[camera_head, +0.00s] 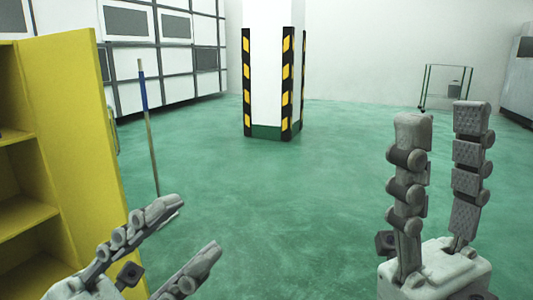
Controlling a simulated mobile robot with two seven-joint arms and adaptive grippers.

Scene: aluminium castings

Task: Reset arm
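My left gripper (198,232) is at the lower left, pointing up and to the right. Its two segmented grey fingers are apart with nothing between them. My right gripper (441,117) is at the lower right, pointing upward. Its two fingers stand apart and upright, with only floor and wall seen between them. No aluminium casting is in view.
A yellow shelf unit (85,150) stands close at the left, near my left gripper. A pole (148,120) stands beside it. A white pillar with striped corner guards (268,70) is ahead. A wheeled cart (426,88) stands far right. The green floor (290,200) between is clear.

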